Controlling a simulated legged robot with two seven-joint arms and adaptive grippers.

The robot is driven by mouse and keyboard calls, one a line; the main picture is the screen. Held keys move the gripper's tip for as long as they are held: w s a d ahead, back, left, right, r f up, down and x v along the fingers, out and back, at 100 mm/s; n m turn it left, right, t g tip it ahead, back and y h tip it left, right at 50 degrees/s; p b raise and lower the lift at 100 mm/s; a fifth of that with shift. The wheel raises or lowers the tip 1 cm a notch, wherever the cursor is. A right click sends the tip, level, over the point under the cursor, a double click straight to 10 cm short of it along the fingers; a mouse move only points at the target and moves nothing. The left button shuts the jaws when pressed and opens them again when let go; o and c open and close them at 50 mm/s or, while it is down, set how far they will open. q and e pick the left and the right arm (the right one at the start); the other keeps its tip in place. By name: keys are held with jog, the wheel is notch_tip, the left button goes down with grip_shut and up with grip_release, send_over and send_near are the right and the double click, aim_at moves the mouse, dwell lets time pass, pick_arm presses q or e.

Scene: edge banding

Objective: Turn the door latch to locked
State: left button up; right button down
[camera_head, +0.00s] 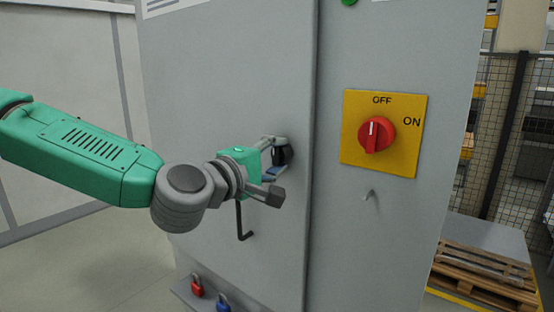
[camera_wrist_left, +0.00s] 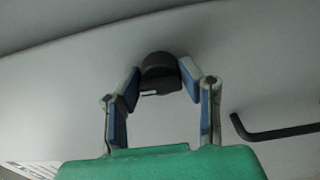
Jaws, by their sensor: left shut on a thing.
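The door latch is a small black knob (camera_head: 285,152) on the grey cabinet door (camera_head: 225,80), near the door's right edge. It also shows at the top middle of the left wrist view (camera_wrist_left: 160,70). My left gripper (camera_head: 275,158) reaches in from the left and is shut on the latch. In the left wrist view its blue-padded fingertips (camera_wrist_left: 160,82) lie on either side of the knob. The fingers partly hide the latch in the head view, and I cannot tell which way it is turned. My right gripper is not in view.
A black L-shaped rod (camera_head: 240,222) sits on the door just below my gripper. A red rotary switch (camera_head: 375,134) on a yellow plate is to the right, with a small hook (camera_head: 370,195) below. Red (camera_head: 196,286) and blue (camera_head: 223,302) padlocks sit low on a ledge.

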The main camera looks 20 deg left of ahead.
pick_arm(q)
jog(key=shift+w+a+f, duration=0.1)
jog(key=shift+f, duration=0.1)
jog(key=o, duration=1.1)
jog(key=shift+w, duration=0.2)
jog(key=shift+s, duration=0.1)
jog(key=shift+s+r, duration=0.1)
jog(key=shift+s, duration=0.1)
jog(key=v, duration=0.6)
jog(key=shift+s+a, duration=0.3)
jog(key=shift+s, duration=0.05)
